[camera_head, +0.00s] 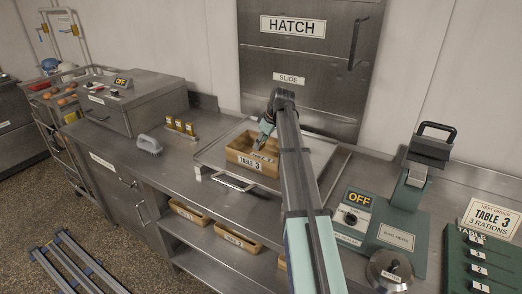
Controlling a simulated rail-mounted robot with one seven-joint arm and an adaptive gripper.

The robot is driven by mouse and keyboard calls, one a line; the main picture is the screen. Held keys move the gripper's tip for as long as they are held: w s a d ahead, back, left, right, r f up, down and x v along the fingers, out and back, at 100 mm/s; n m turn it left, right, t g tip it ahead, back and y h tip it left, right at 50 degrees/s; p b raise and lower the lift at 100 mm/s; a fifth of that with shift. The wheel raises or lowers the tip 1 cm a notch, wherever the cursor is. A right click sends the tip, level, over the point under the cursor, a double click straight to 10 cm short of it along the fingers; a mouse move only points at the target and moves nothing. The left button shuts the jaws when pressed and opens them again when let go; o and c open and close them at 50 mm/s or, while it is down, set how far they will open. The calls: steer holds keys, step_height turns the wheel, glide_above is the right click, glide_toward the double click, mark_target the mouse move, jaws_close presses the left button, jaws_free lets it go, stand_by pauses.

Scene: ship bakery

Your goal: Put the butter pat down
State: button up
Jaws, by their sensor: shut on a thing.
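My gripper (263,138) is over the wooden box (240,158) labelled TABLE 3, its fingers pointing down into it. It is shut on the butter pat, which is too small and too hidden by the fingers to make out. I cannot tell whether the pat touches the box floor. The box has compartments and stands on a metal tray (211,165) on the steel counter.
The closed hatch (292,58) is behind. A green machine marked OFF (375,222) stands right. More wooden boxes (189,212) sit on the shelf below.

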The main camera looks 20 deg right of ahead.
steer(key=shift+f+p, duration=0.4)
steer(key=shift+f, duration=1.9)
steer(key=shift+f, duration=0.15)
steer(key=o, duration=0.9)
steer(key=b+v, duration=0.2)
steer(key=v, duration=1)
